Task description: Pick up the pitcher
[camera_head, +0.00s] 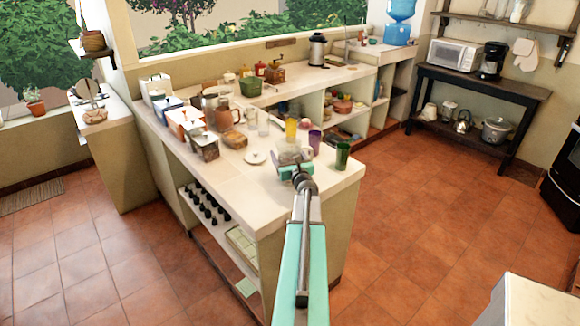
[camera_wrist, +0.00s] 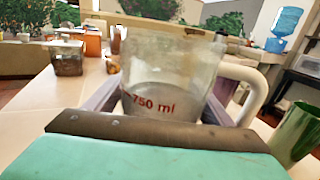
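The pitcher (camera_wrist: 172,72) is clear, with red "750 ml" lettering and a pale handle (camera_wrist: 250,85) on its right. It fills the middle of the wrist view and looks upright. My gripper (camera_wrist: 165,98) has its fingers apart, one on each side of the pitcher's body. I cannot tell whether they press on the glass. The pitcher's base is hidden behind the gripper body. In the head view my gripper (camera_head: 293,159) is over the near end of the tiled counter (camera_head: 235,180), and the pitcher there is small and hard to make out.
A green cup (camera_head: 342,156) stands close on the right, also in the wrist view (camera_wrist: 298,132). A purple cup (camera_head: 314,142) and a yellow cup (camera_head: 291,130) stand just behind. Jars and boxes (camera_head: 186,122) crowd the counter's left side. The counter's front-left is mostly clear.

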